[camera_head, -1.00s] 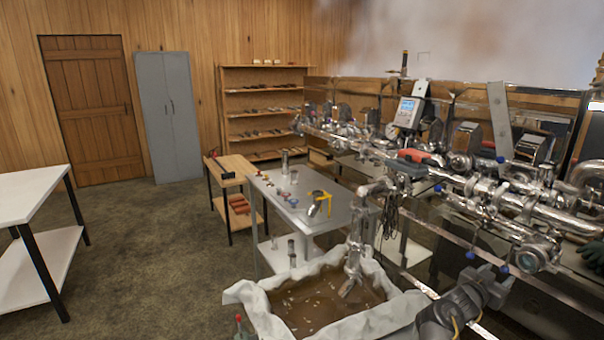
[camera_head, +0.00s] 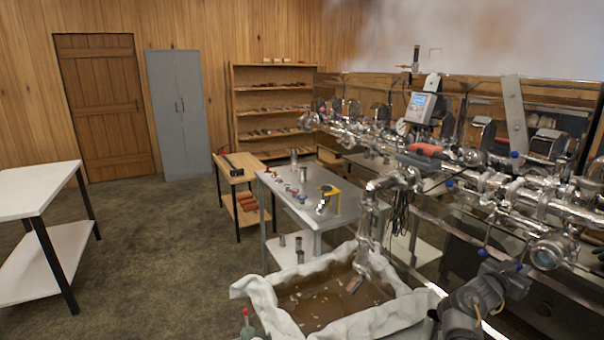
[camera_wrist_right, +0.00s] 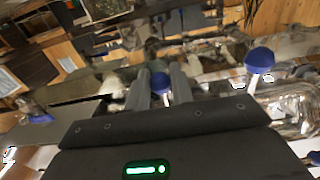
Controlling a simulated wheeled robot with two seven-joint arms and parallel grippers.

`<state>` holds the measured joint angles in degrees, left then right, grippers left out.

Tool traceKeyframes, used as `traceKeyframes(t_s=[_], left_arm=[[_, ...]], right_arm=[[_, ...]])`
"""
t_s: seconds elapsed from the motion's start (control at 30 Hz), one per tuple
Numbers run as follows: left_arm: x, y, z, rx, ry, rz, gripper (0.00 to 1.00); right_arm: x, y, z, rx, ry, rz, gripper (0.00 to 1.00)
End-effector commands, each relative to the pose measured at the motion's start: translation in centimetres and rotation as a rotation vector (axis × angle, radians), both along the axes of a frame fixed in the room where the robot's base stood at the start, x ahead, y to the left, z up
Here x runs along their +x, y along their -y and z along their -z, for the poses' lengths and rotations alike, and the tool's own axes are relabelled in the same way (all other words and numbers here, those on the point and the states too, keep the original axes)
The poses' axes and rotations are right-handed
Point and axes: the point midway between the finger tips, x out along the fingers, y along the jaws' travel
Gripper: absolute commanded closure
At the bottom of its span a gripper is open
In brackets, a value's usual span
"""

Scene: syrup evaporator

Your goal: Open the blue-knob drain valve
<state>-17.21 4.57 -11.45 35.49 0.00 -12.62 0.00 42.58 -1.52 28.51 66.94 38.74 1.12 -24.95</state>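Several blue knobs sit on the steel pipework (camera_head: 560,205) at the right. In the head view, one blue knob (camera_head: 482,252) hangs low just above my right gripper (camera_head: 508,268), and another blue knob (camera_head: 519,266) is beside its fingers. In the right wrist view, my right gripper (camera_wrist_right: 160,92) has its fingers apart, with a blue knob (camera_wrist_right: 160,83) showing in the gap. I cannot tell whether it is between the fingertips or beyond them. A larger blue knob (camera_wrist_right: 260,60) is to the right of the fingers. My left gripper is not in view.
A cloth-lined tub of brown liquid (camera_head: 365,325) stands below the spout. A steel table (camera_head: 290,208) with small parts is behind it. A red-handled tool (camera_head: 425,150) lies on the pipes. The floor at the left is open beside a white table (camera_head: 35,190).

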Motion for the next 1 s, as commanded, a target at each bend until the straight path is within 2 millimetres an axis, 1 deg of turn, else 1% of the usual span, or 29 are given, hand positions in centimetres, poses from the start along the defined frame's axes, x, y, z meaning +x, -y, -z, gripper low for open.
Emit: traceKeyframes(t_s=[0.27,0.57,0.87,1.0], left_arm=[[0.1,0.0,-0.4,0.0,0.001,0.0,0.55],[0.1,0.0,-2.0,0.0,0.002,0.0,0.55],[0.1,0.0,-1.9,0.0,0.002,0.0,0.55],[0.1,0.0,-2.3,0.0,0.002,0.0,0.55]], right_arm=[[-0.1,-0.2,-0.1,0.0,0.0,-0.001,0.88],[-0.9,-1.8,-0.5,0.0,-0.001,-0.002,0.88],[-0.9,-1.9,-0.4,-0.001,0.002,-0.001,0.88],[-1.0,-2.1,-0.6,-0.001,0.002,-0.001,0.88]])
